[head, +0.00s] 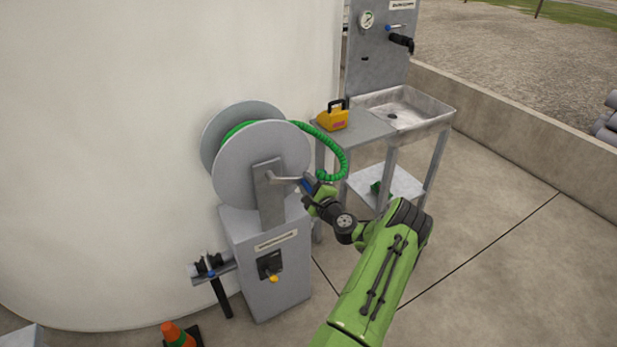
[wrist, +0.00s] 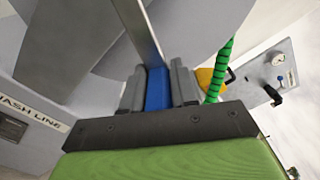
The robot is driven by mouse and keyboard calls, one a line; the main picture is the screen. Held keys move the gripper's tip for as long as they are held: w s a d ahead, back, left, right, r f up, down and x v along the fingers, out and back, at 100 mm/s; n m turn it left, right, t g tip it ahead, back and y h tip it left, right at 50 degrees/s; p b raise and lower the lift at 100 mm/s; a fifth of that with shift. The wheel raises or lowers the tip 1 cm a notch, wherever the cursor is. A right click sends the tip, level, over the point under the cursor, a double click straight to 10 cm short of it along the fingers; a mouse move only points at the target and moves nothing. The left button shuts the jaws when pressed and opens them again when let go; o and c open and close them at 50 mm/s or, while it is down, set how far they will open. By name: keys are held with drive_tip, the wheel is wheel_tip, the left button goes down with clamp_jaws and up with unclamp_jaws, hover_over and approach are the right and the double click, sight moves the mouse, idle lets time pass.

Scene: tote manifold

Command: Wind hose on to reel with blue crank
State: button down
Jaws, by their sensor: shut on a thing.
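A grey hose reel (head: 255,165) stands on a grey box-shaped pedestal (head: 262,290) beside the white tank. Green hose (head: 343,155) shows between the reel's discs and loops off to the right; it also hangs at the right in the wrist view (wrist: 218,75). A crank arm reaches right from the reel's middle and ends in a blue handle (head: 308,185). My gripper (head: 312,192) is shut on the blue crank handle, which shows between the fingers in the wrist view (wrist: 157,90). The far end of the hose is hidden.
A steel sink stand (head: 437,108) with a yellow case (head: 332,117) on its side shelf is behind the reel. An orange cone (head: 178,335) and a bracket with black fittings (head: 207,265) are at lower left. Concrete floor is clear at right.

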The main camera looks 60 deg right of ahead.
drive_tip(key=shift+w+a+f+m, duration=0.35)
drive_tip(key=shift+a+f+m, duration=0.3)
drive_tip(key=shift+m, duration=0.55)
drive_tip(key=shift+w+a+f+m, duration=0.3)
drive_tip(key=shift+a+f+m, duration=0.15)
drive_tip(key=shift+f+m, duration=0.6)
drive_tip(key=shift+w+a+f+m, duration=0.35)
drive_tip(key=shift+a+f+m, duration=0.2)
drive_tip(key=shift+m, duration=0.8)
drive_tip(key=c, duration=1.1)
unclamp_jaws()
drive_tip(key=shift+c, duration=0.2)
drive_tip(key=shift+o, duration=1.3)
drive_tip(key=shift+f, duration=0.15)
drive_tip(key=p+v, duration=0.2)
drive_tip(key=v, duration=1.3)
drive_tip(key=shift+s+a+p, duration=0.2)
drive_tip(key=shift+s+p, duration=0.1)
drive_tip(key=shift+p, duration=0.1)
drive_tip(key=shift+f, duration=0.1)
